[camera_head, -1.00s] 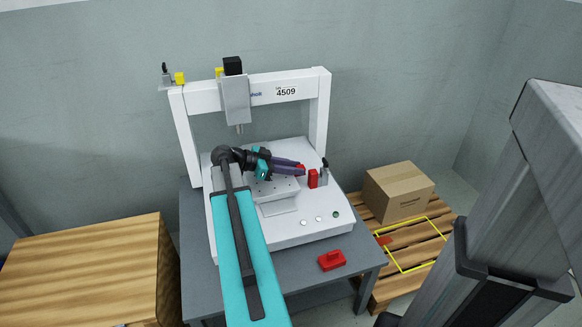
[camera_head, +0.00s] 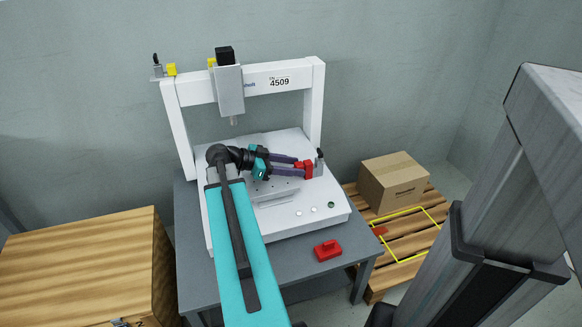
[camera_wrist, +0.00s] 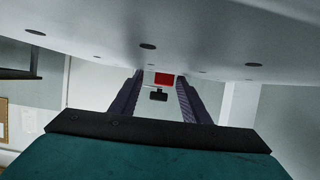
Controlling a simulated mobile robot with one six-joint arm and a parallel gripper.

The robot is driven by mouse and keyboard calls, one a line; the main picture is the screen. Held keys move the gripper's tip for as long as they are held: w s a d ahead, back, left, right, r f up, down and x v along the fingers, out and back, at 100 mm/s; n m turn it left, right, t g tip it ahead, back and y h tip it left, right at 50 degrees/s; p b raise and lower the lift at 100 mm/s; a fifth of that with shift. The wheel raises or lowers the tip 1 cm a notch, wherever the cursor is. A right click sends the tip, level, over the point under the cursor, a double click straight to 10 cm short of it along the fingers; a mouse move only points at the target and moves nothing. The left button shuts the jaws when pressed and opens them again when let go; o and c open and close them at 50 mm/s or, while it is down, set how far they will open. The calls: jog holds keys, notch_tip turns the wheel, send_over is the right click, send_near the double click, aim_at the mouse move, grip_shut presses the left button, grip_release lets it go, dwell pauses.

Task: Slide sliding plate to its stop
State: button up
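The gantry screwdriver (camera_head: 238,211) stands on a grey table, its driver head above the white base. The sliding plate (camera_head: 276,194) appears to be the pale plate with small holes on that base, partly hidden by my arm. A red block (camera_head: 308,170) stands at its right. My gripper (camera_head: 302,167) is low over the base, pointing right, with its two purple fingers apart and their tips at the red block. In the wrist view the red block (camera_wrist: 164,79) shows between the open fingers, with a visible gap at left. Firm contact cannot be seen.
A red box (camera_head: 328,250) lies on the grey table (camera_head: 290,262) at the front right. A carton (camera_head: 394,182) stands on a pallet to the right, and a wooden crate (camera_head: 80,265) is at left. The gantry's right post (camera_head: 316,105) rises just behind my fingers.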

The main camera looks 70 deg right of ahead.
jog(key=shift+w, duration=0.1)
jog(key=shift+w, duration=0.1)
jog(key=shift+w+a+r, duration=0.3)
jog(key=shift+w, duration=0.1)
jog(key=p+v, duration=0.2)
jog(key=v, duration=1)
jog(key=shift+w+a, duration=0.15)
jog(key=shift+a, duration=0.1)
